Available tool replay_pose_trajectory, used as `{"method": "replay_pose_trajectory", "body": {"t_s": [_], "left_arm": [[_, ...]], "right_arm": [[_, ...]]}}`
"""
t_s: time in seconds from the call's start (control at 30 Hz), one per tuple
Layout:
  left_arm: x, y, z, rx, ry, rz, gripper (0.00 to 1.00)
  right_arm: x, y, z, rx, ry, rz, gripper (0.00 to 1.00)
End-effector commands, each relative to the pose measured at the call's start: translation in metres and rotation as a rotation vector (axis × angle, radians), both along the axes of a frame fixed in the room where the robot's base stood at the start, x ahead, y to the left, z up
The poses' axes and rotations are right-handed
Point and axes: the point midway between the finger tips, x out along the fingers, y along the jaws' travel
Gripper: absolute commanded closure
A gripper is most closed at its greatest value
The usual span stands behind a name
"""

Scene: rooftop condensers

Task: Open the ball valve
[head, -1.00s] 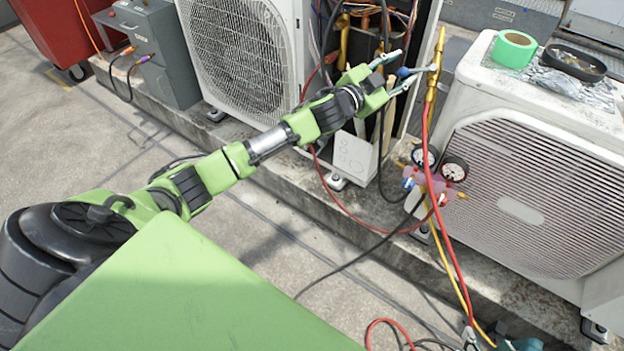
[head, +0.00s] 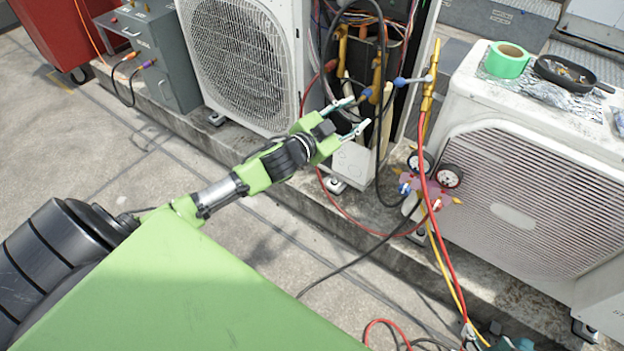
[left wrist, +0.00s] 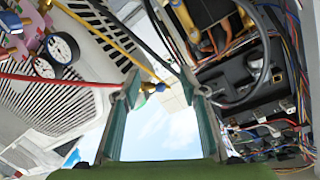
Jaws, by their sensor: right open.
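The ball valve (head: 429,92) is a brass body at the top of the red and yellow hoses, right of the opened condenser. Its grey-blue lever (head: 412,80) points left, across the upright body, with a blue end. My left gripper (head: 362,112) is open and empty, left of and a little below the lever, and apart from it. In the left wrist view the brass valve (left wrist: 152,87) shows small and beyond, between the two spread fingertips (left wrist: 162,93). My right gripper is not in view.
Exposed wiring and brass pipes fill the open condenser (head: 355,60) behind my left gripper. A gauge manifold (head: 430,186) hangs below the valve. Black hoses loop close by.

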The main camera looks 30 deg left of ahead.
Motion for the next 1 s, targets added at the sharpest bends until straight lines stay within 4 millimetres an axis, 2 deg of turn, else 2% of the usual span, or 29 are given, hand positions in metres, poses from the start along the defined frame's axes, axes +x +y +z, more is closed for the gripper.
{"method": "replay_pose_trajectory", "body": {"t_s": [0.03, 0.47, 1.0], "left_arm": [[-0.001, 0.004, -0.008, -0.005, 0.024, 0.013, 0.61], [-0.019, 0.029, -0.088, -0.028, 0.195, 0.096, 0.61], [-0.07, 0.045, -0.182, -0.054, 0.401, 0.178, 0.61]], "right_arm": [[0.0, 0.0, 0.007, 0.0, 0.0, 0.0, 0.58], [0.0, 0.0, 0.034, 0.0, 0.0, 0.0, 0.58], [0.0, 0.0, 0.064, 0.0, 0.0, 0.0, 0.58]]}}
